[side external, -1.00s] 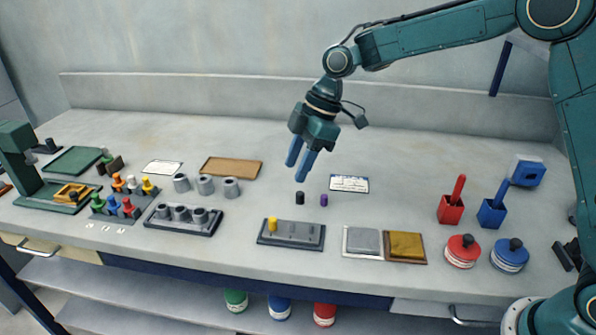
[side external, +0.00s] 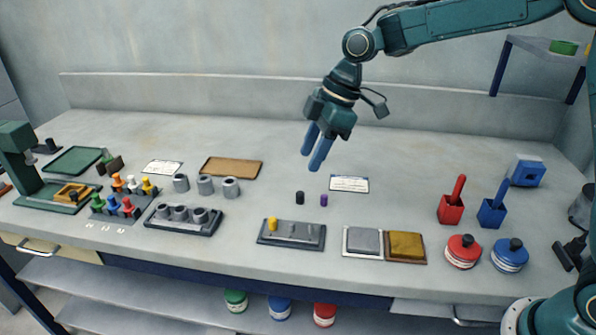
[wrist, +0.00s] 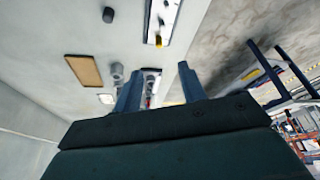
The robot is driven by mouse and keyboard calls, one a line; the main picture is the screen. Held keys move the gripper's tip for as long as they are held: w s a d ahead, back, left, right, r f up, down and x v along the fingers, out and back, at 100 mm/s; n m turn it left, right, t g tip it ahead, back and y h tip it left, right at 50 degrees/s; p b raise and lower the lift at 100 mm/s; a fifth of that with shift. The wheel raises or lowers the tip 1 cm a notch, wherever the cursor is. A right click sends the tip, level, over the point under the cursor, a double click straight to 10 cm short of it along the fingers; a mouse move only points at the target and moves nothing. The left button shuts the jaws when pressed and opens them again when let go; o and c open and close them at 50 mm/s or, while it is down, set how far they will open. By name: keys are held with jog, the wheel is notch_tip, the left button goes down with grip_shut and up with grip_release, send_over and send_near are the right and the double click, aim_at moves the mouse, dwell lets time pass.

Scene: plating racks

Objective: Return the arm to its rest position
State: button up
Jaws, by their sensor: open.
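My gripper (side external: 315,147) hangs in the air above the bench in the side external view, with its blue fingers angled down to the left. The fingers are apart and nothing is between them. In the wrist view the two fingers of my gripper (wrist: 158,85) stand apart too. Below it on the bench (side external: 400,180) stand a small black cylinder (side external: 300,198) and a small purple cylinder (side external: 324,201), both clear of the fingers. A dark rack (side external: 291,234) nearby holds a yellow piece (side external: 273,224) at its left end.
A white card (side external: 349,184) lies behind the cylinders. Grey cups (side external: 205,185), a cup rack (side external: 184,219) and colored pegs (side external: 127,207) stand to the left. Red (side external: 451,207) and blue (side external: 492,211) holders stand to the right, by red (side external: 463,252) and blue (side external: 509,255) lidded jars. The air around my gripper is clear.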

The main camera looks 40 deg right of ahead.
jog(key=s+d+r+m+t+h, duration=0.1)
jog(key=s+d+r+m, duration=0.3)
jog(key=s+r, duration=0.3)
jog(key=s+d+m+t+h, duration=0.1)
jog(key=s+d+m, duration=0.3)
jog(key=s, duration=0.7)
jog(key=s+d+f+m+t+h, duration=0.1)
jog(key=s+d+m, duration=0.4)
jog(key=s, duration=0.6)
jog(key=shift+s+d+f+m+t+h, duration=0.2)
jog(key=shift+d+f+m+t+h, duration=0.1)
jog(key=shift+d+t+h, duration=0.15)
